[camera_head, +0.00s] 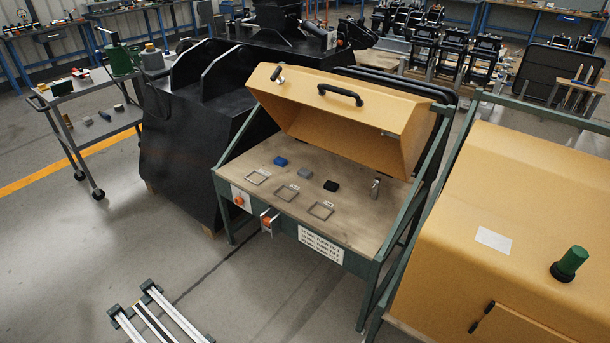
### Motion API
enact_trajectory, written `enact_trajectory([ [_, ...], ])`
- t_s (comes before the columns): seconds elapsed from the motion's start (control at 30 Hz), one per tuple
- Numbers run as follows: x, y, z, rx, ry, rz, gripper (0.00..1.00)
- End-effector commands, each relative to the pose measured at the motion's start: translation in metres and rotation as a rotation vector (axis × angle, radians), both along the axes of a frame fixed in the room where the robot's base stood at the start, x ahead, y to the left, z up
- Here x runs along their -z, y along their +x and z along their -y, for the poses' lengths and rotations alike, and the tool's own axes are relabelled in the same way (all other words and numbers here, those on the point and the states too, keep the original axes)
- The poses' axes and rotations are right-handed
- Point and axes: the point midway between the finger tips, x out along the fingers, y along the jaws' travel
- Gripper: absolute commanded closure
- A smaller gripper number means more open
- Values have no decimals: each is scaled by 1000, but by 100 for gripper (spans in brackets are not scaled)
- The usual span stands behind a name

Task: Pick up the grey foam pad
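A small grey block, which looks like the grey foam pad (305,173), lies on the wooden top of the workbench (345,228) under the raised yellow hood. It sits between a blue block (281,161) and a black block (331,186).
The yellow hood (350,115) overhangs the bench's back. A metal fitting (375,188) stands at the right. A second yellow cover (520,215) is beside the bench. A cart (90,130) stands left. Silver rails (155,318) lie low in front; floor between is clear.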

Motion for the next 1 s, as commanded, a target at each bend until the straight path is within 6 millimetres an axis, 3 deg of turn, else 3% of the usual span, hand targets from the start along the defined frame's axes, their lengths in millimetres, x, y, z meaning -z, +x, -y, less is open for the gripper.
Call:
enact_trajectory([
  [0.47,0,0,0,0,0,0,58],
  [0.77,0,0,0,0,0,0,8],
  [1.0,0,0,0,0,0,0,6],
])
